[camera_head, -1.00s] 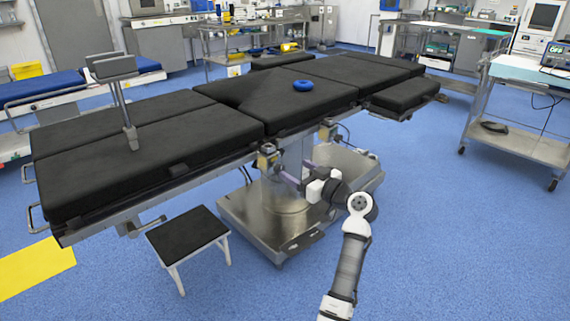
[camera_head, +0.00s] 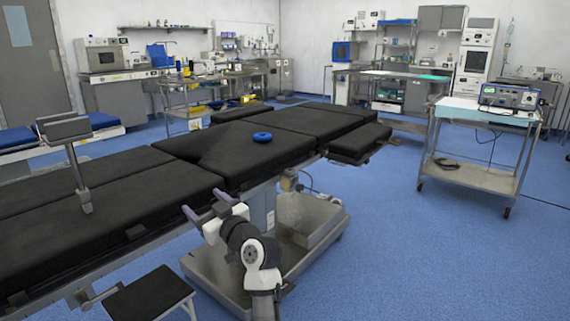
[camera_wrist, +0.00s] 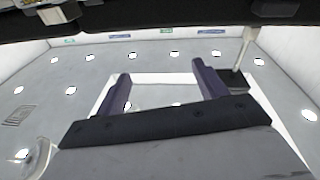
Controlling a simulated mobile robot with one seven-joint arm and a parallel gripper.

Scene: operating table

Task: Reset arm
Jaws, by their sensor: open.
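My gripper (camera_head: 207,206) is open and empty in the head view, raised beside the near long edge of the black operating table (camera_head: 160,205), with its two purple fingers pointing up and left. In the wrist view both fingers of my gripper (camera_wrist: 160,85) stand apart with nothing between them. Behind them show the ceiling with round lights, and a dark surface across the top edge. My arm (camera_head: 258,262) folds up from the bottom of the head view.
A blue ring (camera_head: 262,137) lies on the table's pads. A black-topped stool (camera_head: 150,295) stands at the lower left. A steel cart (camera_head: 470,175) with a device stands at the right. Blue floor (camera_head: 420,260) is clear at the lower right.

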